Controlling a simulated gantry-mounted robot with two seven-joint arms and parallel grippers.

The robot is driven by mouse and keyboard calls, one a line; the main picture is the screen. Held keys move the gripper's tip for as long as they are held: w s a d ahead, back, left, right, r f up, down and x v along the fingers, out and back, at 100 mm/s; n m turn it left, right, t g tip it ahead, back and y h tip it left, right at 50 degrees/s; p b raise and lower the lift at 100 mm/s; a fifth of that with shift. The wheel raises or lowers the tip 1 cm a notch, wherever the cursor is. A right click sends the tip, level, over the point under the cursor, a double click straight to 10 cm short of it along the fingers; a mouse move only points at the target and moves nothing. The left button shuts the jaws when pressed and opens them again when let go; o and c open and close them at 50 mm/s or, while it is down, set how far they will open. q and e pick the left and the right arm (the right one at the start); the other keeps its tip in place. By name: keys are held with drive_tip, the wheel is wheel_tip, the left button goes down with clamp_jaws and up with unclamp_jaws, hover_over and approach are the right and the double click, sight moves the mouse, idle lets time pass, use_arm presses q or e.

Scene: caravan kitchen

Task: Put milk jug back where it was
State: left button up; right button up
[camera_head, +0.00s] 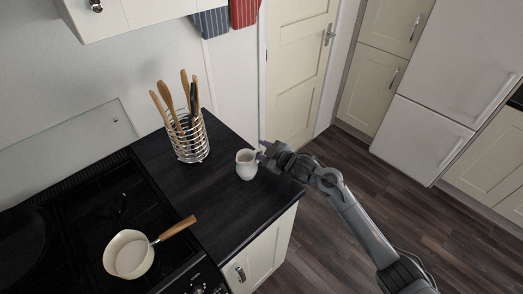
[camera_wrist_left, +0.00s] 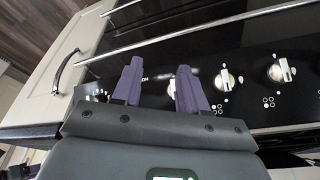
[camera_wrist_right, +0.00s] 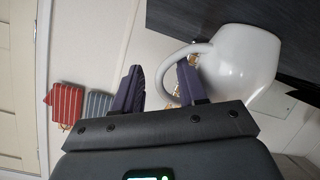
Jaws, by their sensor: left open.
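The small white milk jug (camera_head: 246,165) stands upright on the dark worktop near its right edge. My right gripper (camera_head: 264,151) is just right of the jug, with its fingers pointing toward it. In the right wrist view the jug (camera_wrist_right: 240,62) is large at the upper right, its handle curving close by one finger. My right gripper (camera_wrist_right: 158,85) is open there; whether a finger touches the handle I cannot tell. My left gripper (camera_wrist_left: 155,85) is open and empty in front of the stove knobs and is out of the head view.
A wire utensil holder (camera_head: 190,139) with wooden tools stands at the back of the worktop (camera_head: 215,215). A cream saucepan (camera_head: 128,255) with pale contents sits on the black hob, its wooden handle pointing toward the worktop. Worktop around the jug's front is clear.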

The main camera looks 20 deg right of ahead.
drive_tip(key=shift+r, duration=0.2)
drive_tip(key=b+v, duration=0.1)
drive_tip(key=v, duration=1.1)
